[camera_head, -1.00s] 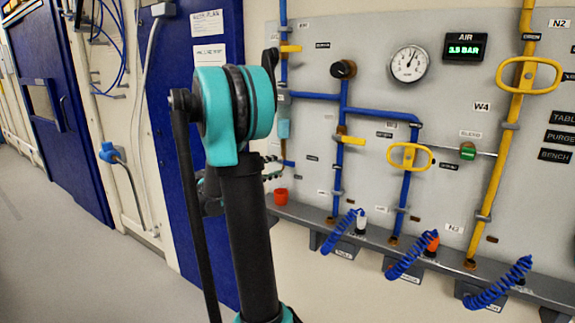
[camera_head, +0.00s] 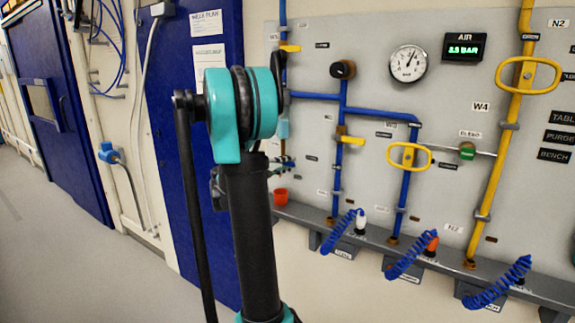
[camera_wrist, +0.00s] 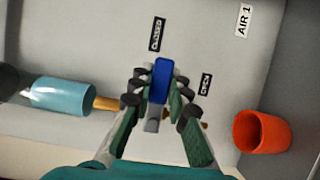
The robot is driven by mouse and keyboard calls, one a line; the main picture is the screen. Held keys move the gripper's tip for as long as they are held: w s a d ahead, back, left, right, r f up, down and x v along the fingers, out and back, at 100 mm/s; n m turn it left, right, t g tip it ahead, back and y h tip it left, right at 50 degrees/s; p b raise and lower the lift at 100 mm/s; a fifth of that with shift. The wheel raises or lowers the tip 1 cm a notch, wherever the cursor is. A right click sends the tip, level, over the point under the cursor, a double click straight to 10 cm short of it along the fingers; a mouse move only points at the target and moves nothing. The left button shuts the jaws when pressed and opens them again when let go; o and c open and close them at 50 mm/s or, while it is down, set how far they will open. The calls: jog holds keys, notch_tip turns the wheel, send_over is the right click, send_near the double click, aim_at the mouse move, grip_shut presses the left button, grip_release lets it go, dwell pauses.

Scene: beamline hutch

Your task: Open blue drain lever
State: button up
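The blue drain lever (camera_wrist: 160,82) shows in the middle of the wrist view, its free end pointing up the picture towards the CLOSED label (camera_wrist: 157,34). The OPEN label (camera_wrist: 205,84) is to its right. My gripper (camera_wrist: 162,88) has its fingers on either side of the lever, apart, with small gaps still visible beside it. In the head view my arm hides the lever and most of the gripper; only a bit of the gripper (camera_head: 282,162) shows. An orange cup (camera_wrist: 262,132) sits right of the right finger; it also shows in the head view (camera_head: 281,196).
A light-blue bowl (camera_wrist: 62,96) with a brass fitting is left of my fingers. In the head view the grey panel (camera_head: 455,85) carries blue and yellow pipes, yellow handles, a gauge (camera_head: 408,64) and coiled blue hoses. Open floor (camera_head: 60,250) lies at the left.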

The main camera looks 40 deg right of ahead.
grip_shut()
jog(key=shift+f, duration=0.1)
jog(key=m, duration=0.1)
jog(key=f+m+y, duration=0.1)
jog(key=m, duration=0.1)
jog(key=shift+w+f+y, duration=0.1)
jog(key=shift+y, duration=0.2)
jog(key=shift+w+a+f+m+t+y, duration=0.3)
jog(key=shift+w+f+m+t+y, duration=0.45)
jog(key=shift+m, duration=1)
jog(key=shift+w+a+f+m+t+y, duration=0.25)
jog(key=shift+w+m+t+y, duration=0.5)
jog(key=shift+m, duration=0.95)
jog(key=shift+w+a+f+m+t+y, duration=0.4)
jog(key=shift+m+t, duration=0.6)
jog(key=shift+m, duration=0.75)
jog(key=shift+d, duration=0.1)
jog(key=o, duration=0.7)
grip_release()
